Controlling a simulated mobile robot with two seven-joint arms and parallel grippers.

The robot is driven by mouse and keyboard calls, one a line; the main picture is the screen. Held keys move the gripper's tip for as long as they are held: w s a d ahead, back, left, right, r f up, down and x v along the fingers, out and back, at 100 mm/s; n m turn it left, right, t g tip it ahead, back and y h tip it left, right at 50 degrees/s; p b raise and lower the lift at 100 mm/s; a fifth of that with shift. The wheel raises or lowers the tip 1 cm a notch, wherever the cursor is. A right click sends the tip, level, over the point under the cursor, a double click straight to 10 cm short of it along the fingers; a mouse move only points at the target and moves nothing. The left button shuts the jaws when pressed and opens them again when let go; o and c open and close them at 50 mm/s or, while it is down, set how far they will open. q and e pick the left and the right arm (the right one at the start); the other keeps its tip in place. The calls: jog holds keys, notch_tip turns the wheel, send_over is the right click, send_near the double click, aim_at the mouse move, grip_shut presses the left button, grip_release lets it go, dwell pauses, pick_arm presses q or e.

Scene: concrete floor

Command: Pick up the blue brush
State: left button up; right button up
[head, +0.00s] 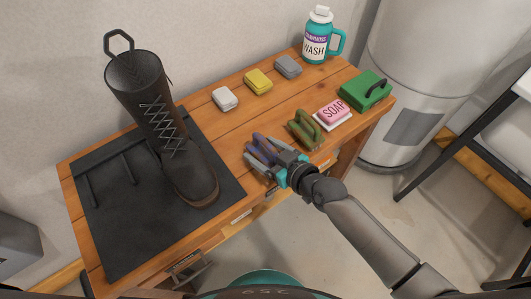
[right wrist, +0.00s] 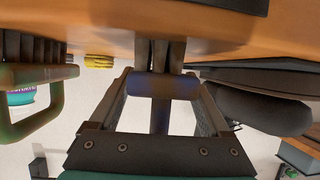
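The blue brush (head: 260,148) lies near the front edge of the wooden bench, to the right of the boot. My right gripper (head: 273,160) is at it, with its fingers around the handle and partly covering it. In the right wrist view, the dark blue handle (right wrist: 164,87) lies between the two fingers, which stand wide apart. I cannot tell whether either finger touches it. The brush rests on the bench. My left gripper is not in view.
A green brush (head: 305,129) stands close to the right of my gripper. A dark boot (head: 163,125) stands on a black mat (head: 111,229) to the left. Soap (head: 333,112), a green box (head: 365,90), several small blocks and a wash bottle (head: 318,40) are farther back.

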jog(key=c, duration=1.2)
